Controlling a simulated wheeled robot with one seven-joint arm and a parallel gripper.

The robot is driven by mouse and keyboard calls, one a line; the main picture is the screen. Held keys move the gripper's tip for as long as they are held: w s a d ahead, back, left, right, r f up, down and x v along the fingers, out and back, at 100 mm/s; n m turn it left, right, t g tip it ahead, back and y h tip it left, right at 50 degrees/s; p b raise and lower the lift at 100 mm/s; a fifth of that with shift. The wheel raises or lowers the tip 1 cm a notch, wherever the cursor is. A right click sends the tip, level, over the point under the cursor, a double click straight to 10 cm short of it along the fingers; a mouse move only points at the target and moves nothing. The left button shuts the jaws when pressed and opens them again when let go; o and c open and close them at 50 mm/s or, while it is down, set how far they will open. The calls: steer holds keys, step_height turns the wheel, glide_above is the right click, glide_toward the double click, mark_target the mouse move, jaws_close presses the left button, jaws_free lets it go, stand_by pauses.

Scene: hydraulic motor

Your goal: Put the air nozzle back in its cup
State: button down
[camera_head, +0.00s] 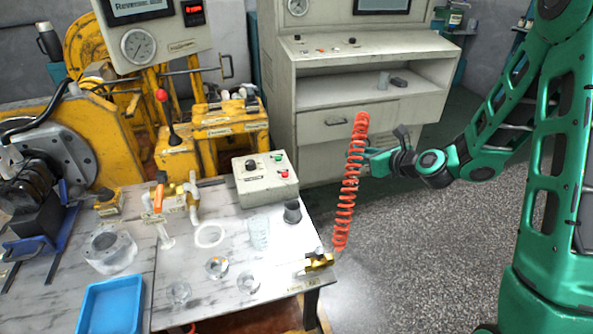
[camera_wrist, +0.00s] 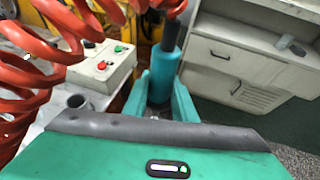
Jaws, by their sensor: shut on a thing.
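The air nozzle, a teal cylinder with a dark upper part (camera_wrist: 164,72), is between the fingers of my gripper (camera_wrist: 161,98) in the wrist view. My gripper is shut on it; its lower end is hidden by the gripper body. In the head view my gripper (camera_head: 376,164) is in the air right of the table, beside the red coiled hose (camera_head: 349,190). The nozzle is too small to make out clearly there. The dark grey cup (camera_head: 292,212) stands upright near the table's right edge. It shows left of the gripper in the wrist view (camera_wrist: 77,107), apart from the nozzle.
A control box (camera_head: 266,179) stands just behind the cup. A brass fitting (camera_head: 319,262) lies at the table's front right corner. Clear rings, a valve assembly (camera_head: 172,205) and a blue tray (camera_head: 111,305) are further left. A grey cabinet (camera_head: 345,110) stands behind; open floor lies right.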

steer(key=s+a+f+n+g+y, duration=0.1)
steer(key=s+a+n+g+y, duration=0.15)
steer(key=a, duration=0.75)
steer(key=s+a+f+n+g+y, duration=0.1)
steer(key=s+a+n+g+y, duration=0.2)
steer(key=a, duration=0.6)
steer(key=shift+a+f+n+t, duration=0.15)
steer(key=shift+f+n+t, duration=0.05)
steer(key=shift+f, duration=0.8)
steer(key=shift+a+f+n+t, duration=0.1)
steer(key=shift+f+n+t, duration=0.05)
steer(key=shift+f, duration=0.8)
steer(key=shift+s, duration=0.3)
steer(key=shift+f, duration=0.4)
steer(key=shift+f, duration=1.25)
steer(key=shift+f, duration=0.15)
steer(key=shift+f, duration=0.85)
